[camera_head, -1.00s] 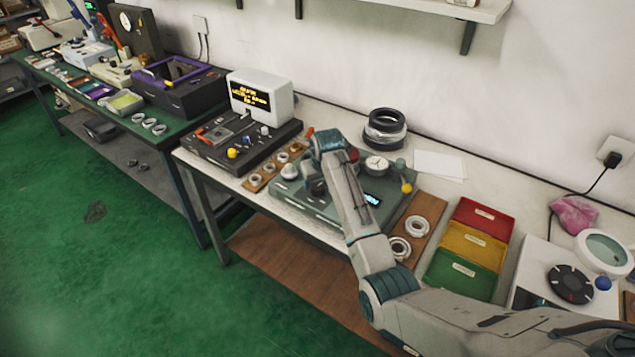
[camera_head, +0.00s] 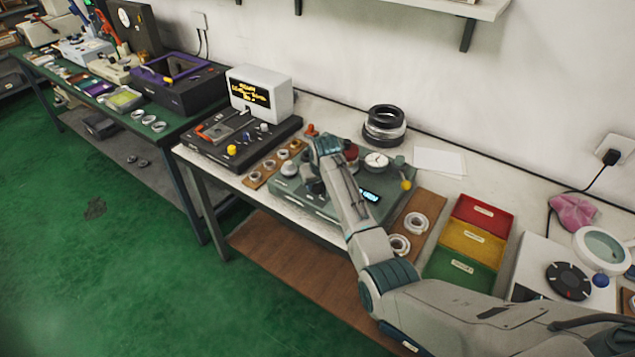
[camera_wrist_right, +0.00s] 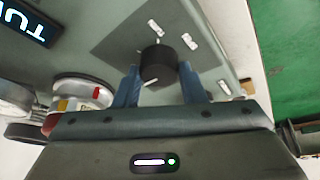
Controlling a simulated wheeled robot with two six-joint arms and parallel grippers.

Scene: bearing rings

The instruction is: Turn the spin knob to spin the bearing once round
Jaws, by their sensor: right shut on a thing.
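The spin knob (camera_wrist_right: 158,64) is a black round knob with a white pointer line, on a dark square plate with white marks in the right wrist view. My right gripper (camera_wrist_right: 160,88) is shut on it, one blue finger on each side. In the head view my right gripper (camera_head: 313,184) is low over the left part of the grey-green test unit (camera_head: 335,211), and the arm hides much of it. A silver round part (camera_wrist_right: 84,92) with yellow and red marks, perhaps the bearing, sits left of the knob in the wrist view. My left gripper is out of view.
The unit has a lit display (camera_head: 371,196), a dial gauge (camera_head: 376,160) and a yellow-ball lever (camera_head: 406,185). A wooden board (camera_head: 425,208) with rings and red, yellow and green bins (camera_head: 483,212) stand to the right. A black tester (camera_head: 240,142) stands left.

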